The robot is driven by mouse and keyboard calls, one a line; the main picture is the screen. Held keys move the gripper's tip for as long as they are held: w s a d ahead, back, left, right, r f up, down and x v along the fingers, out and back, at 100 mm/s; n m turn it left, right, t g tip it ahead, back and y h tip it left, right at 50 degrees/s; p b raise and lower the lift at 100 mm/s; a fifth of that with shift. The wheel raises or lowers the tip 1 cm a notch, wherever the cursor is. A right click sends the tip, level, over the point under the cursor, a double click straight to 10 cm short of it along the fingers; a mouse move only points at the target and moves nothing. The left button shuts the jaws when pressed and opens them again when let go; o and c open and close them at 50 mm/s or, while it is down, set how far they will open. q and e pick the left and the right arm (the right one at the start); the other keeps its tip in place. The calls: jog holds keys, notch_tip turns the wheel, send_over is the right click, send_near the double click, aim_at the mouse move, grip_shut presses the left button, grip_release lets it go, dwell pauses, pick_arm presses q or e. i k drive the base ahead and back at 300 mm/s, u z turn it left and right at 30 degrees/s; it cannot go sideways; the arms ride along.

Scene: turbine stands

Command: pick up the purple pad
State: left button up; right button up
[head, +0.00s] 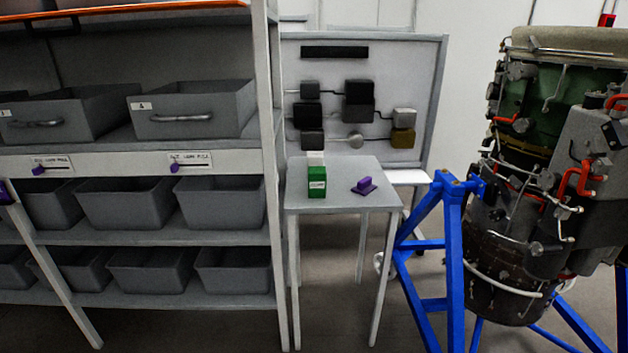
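The purple pad (364,186) lies on the right half of a small grey table (330,203). It has a flat dark purple base with a raised block on top. A green box or bottle with a white top (317,180) stands upright to its left on the same table, apart from it. Neither of my grippers shows in the head view.
A grey shelf rack (268,110) with several grey bins stands left of the table. A blue stand (452,250) holding a turbine engine (530,190) is close on the right. A panel with dark boxes (430,100) stands behind. Floor shows under the table.

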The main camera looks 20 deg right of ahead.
aim_at(364, 186)
jog(key=u, duration=0.5)
jog(key=i, duration=1.7)
jog(key=z, duration=1.05)
jog(key=i, duration=0.45)
jog(key=z, duration=0.55)
